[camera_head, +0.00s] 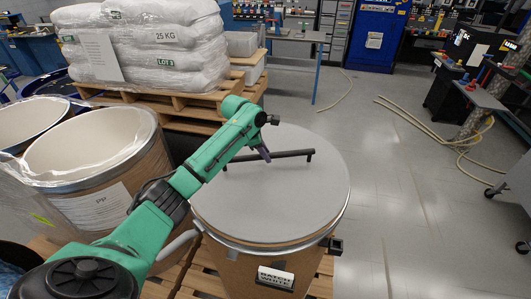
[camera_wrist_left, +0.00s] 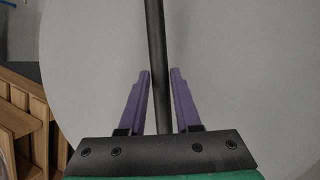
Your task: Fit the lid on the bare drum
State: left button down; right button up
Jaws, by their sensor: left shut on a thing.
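The grey round lid (camera_head: 300,195) lies over the top of a brown drum (camera_head: 235,268) labelled "BATCH WHITE". It looks about level and centred, but I cannot tell if its edge is fully down all round. A black bar handle (camera_head: 290,154) crosses the lid. My left gripper (camera_head: 265,155) reaches in from the left and is shut on this handle. In the left wrist view the purple fingers (camera_wrist_left: 161,74) stand on either side of the black bar (camera_wrist_left: 155,30), with the grey lid (camera_wrist_left: 240,70) beneath. My right gripper is not in view.
White sacks (camera_head: 150,45) are stacked on a wooden pallet (camera_head: 180,98) behind. A metal ring with a dark clamp (camera_head: 335,245) shows at the drum's upper edge.

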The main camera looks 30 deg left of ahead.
pick_arm(q)
jog(key=shift+r, duration=0.35)
jog(key=shift+f, duration=0.7)
dwell(0.5)
jog(key=c, duration=0.6)
grip_release()
jog(key=shift+o, duration=0.4)
jog(key=shift+s+d, duration=0.15)
jog(key=shift+s, duration=0.1)
jog(key=o, duration=0.5)
jog(key=shift+f, duration=0.2)
